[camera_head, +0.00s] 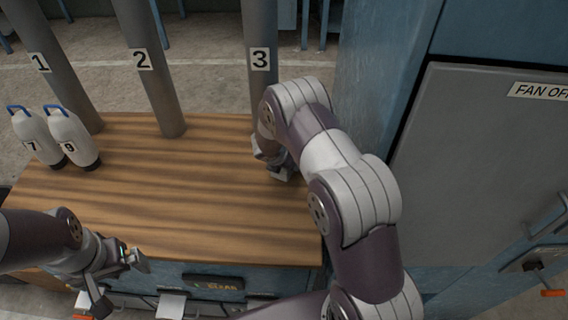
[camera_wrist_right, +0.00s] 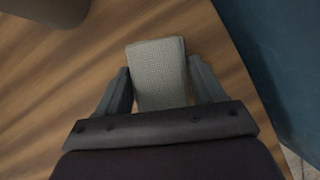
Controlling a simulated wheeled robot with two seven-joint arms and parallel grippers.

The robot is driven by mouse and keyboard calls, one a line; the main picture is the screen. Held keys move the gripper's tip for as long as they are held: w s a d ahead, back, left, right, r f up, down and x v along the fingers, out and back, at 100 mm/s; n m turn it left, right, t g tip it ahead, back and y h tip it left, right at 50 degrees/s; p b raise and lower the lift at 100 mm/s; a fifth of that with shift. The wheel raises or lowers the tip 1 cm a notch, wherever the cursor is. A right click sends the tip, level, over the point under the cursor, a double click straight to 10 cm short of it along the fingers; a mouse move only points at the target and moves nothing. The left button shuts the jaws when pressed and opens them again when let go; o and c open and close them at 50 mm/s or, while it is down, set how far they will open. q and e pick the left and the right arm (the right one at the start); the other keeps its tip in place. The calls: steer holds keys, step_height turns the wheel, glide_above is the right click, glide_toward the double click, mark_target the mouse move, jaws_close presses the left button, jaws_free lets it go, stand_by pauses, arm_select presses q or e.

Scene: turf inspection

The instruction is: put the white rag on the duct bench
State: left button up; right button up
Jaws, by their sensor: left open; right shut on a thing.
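The duct bench (camera_head: 185,205) has a striped wooden top with numbered grey ducts rising at its back. My right gripper (camera_head: 283,172) is low over the right part of the bench top, near duct 3, partly hidden by its own arm. In the right wrist view the gripper (camera_wrist_right: 160,86) is shut on the white rag (camera_wrist_right: 158,66), a pale textured folded piece between its fingers, with bench wood around it. I cannot tell whether the rag touches the wood. My left gripper (camera_head: 120,280) is open and empty at the bench's front left edge.
Duct 1 (camera_head: 58,80), duct 2 (camera_head: 150,85) and duct 3 (camera_head: 260,45) stand along the back. Two white bottles, 7 (camera_head: 36,135) and 9 (camera_head: 70,135), stand at the left. A grey cabinet (camera_head: 480,160) is at the right. The middle of the bench is clear.

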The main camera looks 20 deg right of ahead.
step_height(320, 180, down, 2)
steer(key=shift+w+f, duration=0.1)
steer(key=shift+f, duration=0.2)
steer(key=o, duration=0.9)
